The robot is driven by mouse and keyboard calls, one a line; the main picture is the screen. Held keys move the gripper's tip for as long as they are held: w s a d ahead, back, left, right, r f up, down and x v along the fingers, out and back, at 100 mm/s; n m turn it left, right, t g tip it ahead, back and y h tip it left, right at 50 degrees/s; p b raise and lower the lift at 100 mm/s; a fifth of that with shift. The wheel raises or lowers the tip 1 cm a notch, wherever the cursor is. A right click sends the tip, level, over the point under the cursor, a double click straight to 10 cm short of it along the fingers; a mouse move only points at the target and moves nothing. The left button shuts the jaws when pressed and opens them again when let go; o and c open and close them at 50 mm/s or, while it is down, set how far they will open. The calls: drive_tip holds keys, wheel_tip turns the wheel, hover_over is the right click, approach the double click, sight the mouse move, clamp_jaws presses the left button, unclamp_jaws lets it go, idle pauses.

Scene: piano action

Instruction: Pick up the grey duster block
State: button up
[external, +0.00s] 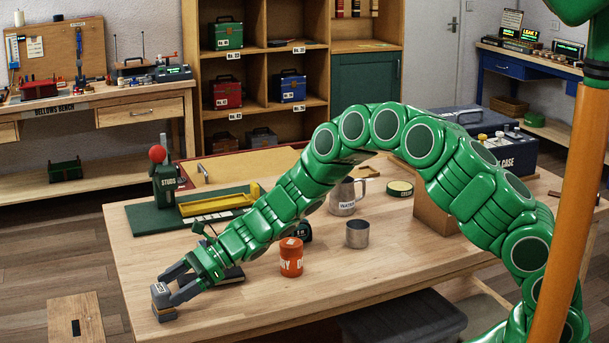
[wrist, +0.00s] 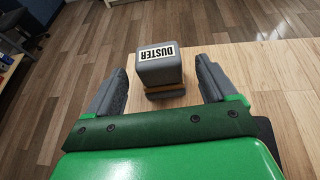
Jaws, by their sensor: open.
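The grey duster block (external: 161,294) stands at the front left corner of the wooden table (external: 300,296). My gripper (external: 171,284) is open and comes in low from the right. In the wrist view my gripper (wrist: 163,82) has one dark finger on each side of the block, with a visible gap to each. The far ends of the fingers sit about level with the block's body.
An orange canister (external: 291,258) stands right of my gripper, with a metal cup (external: 357,234) and a water jug (external: 343,198) beyond. A green stand marked "STUDS" (external: 166,184) is behind. A dark flat object lies partly hidden under my wrist. The table edge is close to the block.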

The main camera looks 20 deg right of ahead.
sight(154, 299)
drive_tip(key=shift+x, duration=2.85)
drive_tip(key=c, duration=1.1)
